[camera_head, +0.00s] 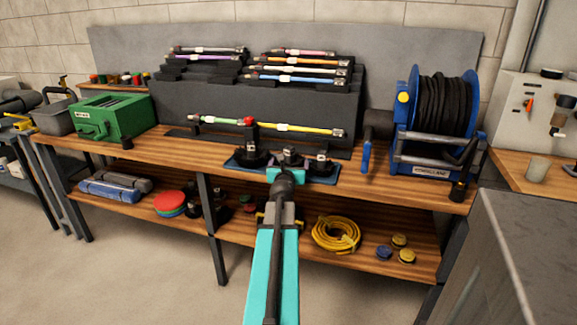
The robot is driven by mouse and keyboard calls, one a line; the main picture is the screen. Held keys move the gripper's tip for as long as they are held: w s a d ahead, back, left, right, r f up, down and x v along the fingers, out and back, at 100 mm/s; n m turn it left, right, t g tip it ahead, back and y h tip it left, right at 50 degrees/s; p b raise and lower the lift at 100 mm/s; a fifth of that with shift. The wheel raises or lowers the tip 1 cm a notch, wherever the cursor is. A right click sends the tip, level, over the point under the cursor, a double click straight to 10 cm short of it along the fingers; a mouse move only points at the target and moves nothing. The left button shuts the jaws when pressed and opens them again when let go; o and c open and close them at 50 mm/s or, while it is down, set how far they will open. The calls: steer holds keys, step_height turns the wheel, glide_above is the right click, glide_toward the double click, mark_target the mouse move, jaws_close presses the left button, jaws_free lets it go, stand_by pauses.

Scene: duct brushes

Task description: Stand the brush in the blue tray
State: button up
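A low blue tray (318,179) lies at the front edge of the wooden bench, in the middle of the view. Several dark, round-based pieces stand in it; they may be brush heads. The left one (250,155) has an upright stem with a red top, and another (323,164) stands at the right end. My teal arm reaches up from the bottom of the view, and my gripper (287,173) is at the tray's front edge. My arm hides its fingertips and part of the tray. I cannot tell whether it holds a brush.
A black stepped rack (240,104) with coloured rods stands behind the tray. A green box (112,116) is at the left and a blue hose reel (437,120) at the right. The lower shelf holds a yellow coil (336,235). A grey cabinet (530,240) fills the lower right.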

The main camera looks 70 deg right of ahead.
mark_target(289, 161)
steer(key=shift+o, duration=0.3)
steer(key=shift+r, duration=0.1)
steer(key=shift+r+p, duration=0.4)
steer(key=shift+r, duration=0.2)
steer(key=shift+a+f, duration=0.1)
steer(key=shift+a, duration=0.25)
steer(key=shift+v, duration=2.2)
steer(key=shift+s+a, duration=0.35)
steer(key=shift+s, duration=0.3)
steer(key=shift+a+r, duration=0.2)
steer(key=shift+a, duration=0.05)
steer(key=shift+w+a, duration=0.3)
steer(key=shift+a, duration=0.3)
steer(key=shift+r, duration=0.1)
